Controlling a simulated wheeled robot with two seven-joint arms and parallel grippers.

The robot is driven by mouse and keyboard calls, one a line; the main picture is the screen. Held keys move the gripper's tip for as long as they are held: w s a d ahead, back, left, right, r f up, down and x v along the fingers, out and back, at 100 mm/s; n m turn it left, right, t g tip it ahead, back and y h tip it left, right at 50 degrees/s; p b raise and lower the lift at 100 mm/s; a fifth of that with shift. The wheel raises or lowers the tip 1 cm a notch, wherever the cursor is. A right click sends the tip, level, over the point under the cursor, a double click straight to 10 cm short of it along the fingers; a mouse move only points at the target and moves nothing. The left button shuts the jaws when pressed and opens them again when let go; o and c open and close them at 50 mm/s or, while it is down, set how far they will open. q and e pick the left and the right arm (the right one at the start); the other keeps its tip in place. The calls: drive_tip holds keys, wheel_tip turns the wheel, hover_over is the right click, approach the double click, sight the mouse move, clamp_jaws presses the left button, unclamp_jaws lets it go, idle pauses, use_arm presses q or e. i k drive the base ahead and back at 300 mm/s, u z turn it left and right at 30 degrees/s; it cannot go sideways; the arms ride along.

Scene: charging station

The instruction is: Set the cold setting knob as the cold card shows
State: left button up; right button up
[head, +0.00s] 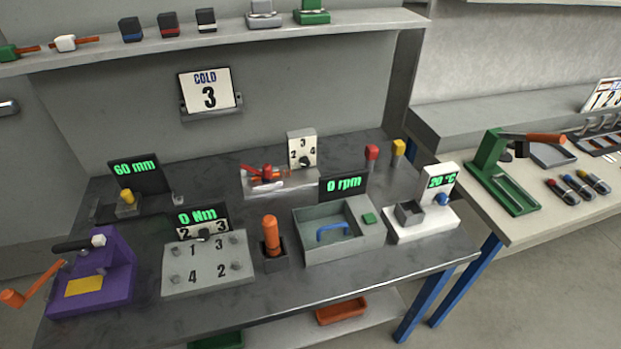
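A second numbered dial (221,226) with a dark knob (204,233) sits under the "0 Nm" display. No label shows which knob is the cold setting, and their pointer directions are too small to read. Neither of my grippers is in view.
A clear tray with a red-handled tool (267,173) sits by the dial plate. In front stand a numbered grey block (207,267), an orange-handled tool (271,235) and a grey bin (371,240). A purple fixture (119,275) is at left, a 20 °C unit (432,219) at right.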

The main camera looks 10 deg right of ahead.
sight(304, 162)
drive_tip(key=u, duration=0.25)
drive_tip(key=k, duration=0.25)
drive_tip(key=z, duration=1.45)
drive_tip(key=i, duration=0.75)
drive_tip(key=u, duration=0.5)
drive_tip(key=i, duration=0.65)
drive_tip(key=u, duration=0.75)
